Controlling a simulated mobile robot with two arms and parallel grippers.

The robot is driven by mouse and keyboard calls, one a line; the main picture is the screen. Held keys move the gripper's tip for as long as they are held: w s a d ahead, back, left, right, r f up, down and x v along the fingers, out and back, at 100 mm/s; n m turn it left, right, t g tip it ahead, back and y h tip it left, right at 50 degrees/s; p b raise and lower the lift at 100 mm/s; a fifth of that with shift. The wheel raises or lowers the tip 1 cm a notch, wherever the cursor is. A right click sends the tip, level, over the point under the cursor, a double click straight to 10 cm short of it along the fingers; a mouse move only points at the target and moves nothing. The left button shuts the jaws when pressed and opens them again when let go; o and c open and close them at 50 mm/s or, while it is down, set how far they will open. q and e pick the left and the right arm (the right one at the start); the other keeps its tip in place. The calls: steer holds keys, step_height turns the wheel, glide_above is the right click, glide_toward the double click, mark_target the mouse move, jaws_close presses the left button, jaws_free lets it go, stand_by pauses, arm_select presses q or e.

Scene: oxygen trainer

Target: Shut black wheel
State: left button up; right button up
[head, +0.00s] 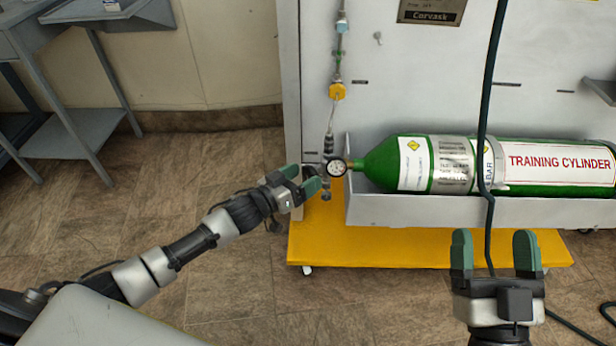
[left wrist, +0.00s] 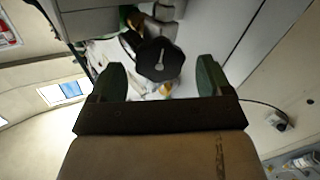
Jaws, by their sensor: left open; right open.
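The black wheel (left wrist: 159,60) shows in the left wrist view as a dark, many-sided knob with a light mark at its middle. It lies ahead of and between the green fingertips of my left gripper (left wrist: 162,80). In the head view my left gripper (head: 300,178) is open at the left end of the green cylinder, beside the gauge. The wheel is mostly hidden there by the fingers; I cannot tell whether they touch it. My right gripper (head: 496,250) is open and empty, in front of the yellow base.
The green training cylinder (head: 400,165) lies in a grey tray (head: 440,212) on the trainer panel. A round gauge (head: 336,167) sits right of the left fingertips. A dark hose (head: 487,95) hangs across the cylinder. A grey table (head: 85,130) stands at left; floor between is clear.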

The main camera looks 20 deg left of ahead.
arm_select(q)
steer(key=shift+x, duration=0.95)
arm_select(e)
steer(key=shift+s+r+t, duration=0.5)
steer(key=shift+r+t, duration=0.25)
steer(key=shift+t, duration=0.05)
arm_select(q)
steer(key=shift+c, duration=0.3)
